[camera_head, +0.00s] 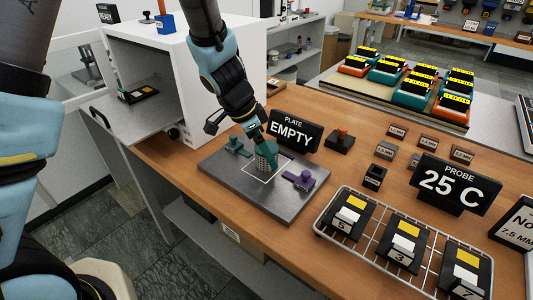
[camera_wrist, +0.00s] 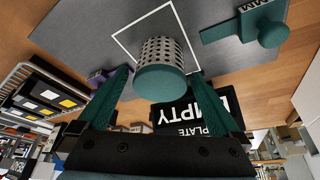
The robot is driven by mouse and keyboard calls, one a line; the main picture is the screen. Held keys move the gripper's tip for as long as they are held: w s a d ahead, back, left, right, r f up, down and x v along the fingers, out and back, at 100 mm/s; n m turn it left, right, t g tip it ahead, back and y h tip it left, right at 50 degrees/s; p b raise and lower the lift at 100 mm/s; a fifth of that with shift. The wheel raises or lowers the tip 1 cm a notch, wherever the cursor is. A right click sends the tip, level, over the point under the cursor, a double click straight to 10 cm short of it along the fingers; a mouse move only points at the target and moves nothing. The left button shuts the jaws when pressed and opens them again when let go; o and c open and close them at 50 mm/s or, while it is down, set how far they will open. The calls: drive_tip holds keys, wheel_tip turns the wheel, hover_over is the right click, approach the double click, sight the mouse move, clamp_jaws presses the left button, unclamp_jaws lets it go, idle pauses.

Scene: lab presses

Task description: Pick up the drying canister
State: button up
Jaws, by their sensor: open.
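The drying canister (camera_head: 262,160) is a small perforated metal cylinder with a teal top. It stands inside a white square outline on the grey plate (camera_head: 225,185). In the wrist view the canister (camera_wrist: 162,65) lies between the two teal fingers of my gripper (camera_wrist: 158,75). The fingers are open, with a visible gap on both sides. In the head view my gripper (camera_head: 265,146) reaches down over the canister and partly hides it.
A teal piece (camera_head: 236,147) and a purple piece (camera_head: 300,181) sit on the plate beside the outline. A black "PLATE EMPTY" sign (camera_head: 291,130) stands close behind. A wire rack (camera_head: 375,250) with labelled black blocks is at the front right. A white open cabinet (camera_head: 150,75) stands left.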

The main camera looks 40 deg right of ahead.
drive_tip(key=shift+d+f, duration=0.2)
drive_tip(key=shift+f, duration=0.3)
drive_tip(key=c, duration=1.4)
drive_tip(key=shift+o, duration=0.2)
drive_tip(key=shift+r, duration=0.1)
